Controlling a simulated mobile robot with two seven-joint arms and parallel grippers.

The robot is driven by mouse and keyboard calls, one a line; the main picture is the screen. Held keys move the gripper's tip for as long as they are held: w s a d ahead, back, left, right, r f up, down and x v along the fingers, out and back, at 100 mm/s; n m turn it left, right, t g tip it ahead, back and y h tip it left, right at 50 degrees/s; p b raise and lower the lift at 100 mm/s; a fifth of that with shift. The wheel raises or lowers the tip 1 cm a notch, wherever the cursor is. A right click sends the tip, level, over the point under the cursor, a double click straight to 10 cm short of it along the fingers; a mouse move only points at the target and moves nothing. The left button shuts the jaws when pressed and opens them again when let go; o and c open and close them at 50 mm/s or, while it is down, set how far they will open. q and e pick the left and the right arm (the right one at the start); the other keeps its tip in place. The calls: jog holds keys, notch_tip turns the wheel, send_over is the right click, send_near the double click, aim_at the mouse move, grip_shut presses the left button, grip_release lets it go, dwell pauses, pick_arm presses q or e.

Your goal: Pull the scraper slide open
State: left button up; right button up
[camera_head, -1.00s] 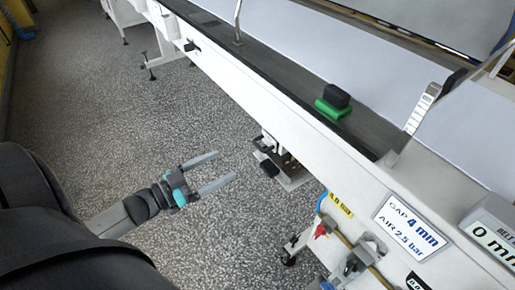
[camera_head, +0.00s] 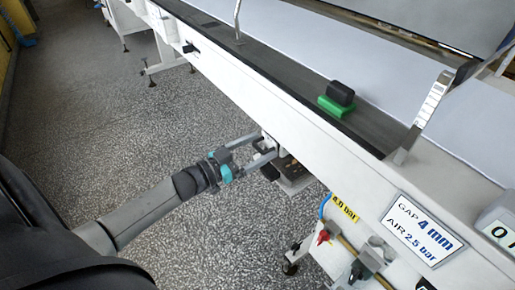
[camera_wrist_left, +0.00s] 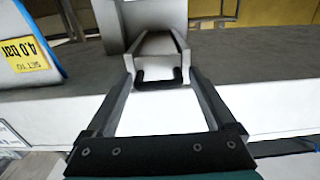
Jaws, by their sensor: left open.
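The scraper slide (camera_head: 294,182) is a small metal unit with dark parts under the side of the long white machine, right of my left gripper in the head view. A black block (camera_head: 270,172) shows at its left end, just below the fingers. My left gripper (camera_head: 267,145) is open, its fingertips reaching the slide's near end. In the left wrist view, a dark U-shaped piece (camera_wrist_left: 158,80) lies between the fingertips (camera_wrist_left: 160,70). I cannot tell whether the fingers touch it.
The white machine side (camera_head: 270,105) runs diagonally above the gripper. A green-and-black block (camera_head: 337,98) sits on its dark ledge. A sign (camera_head: 422,230), a red valve (camera_head: 323,237) and a blue hose (camera_head: 324,206) are at lower right. Speckled floor (camera_head: 100,120) is clear at left.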

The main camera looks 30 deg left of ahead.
pick_arm(q)
jog(key=shift+c, duration=0.2)
jog(key=shift+a, duration=0.1)
grip_shut()
dwell(0.5)
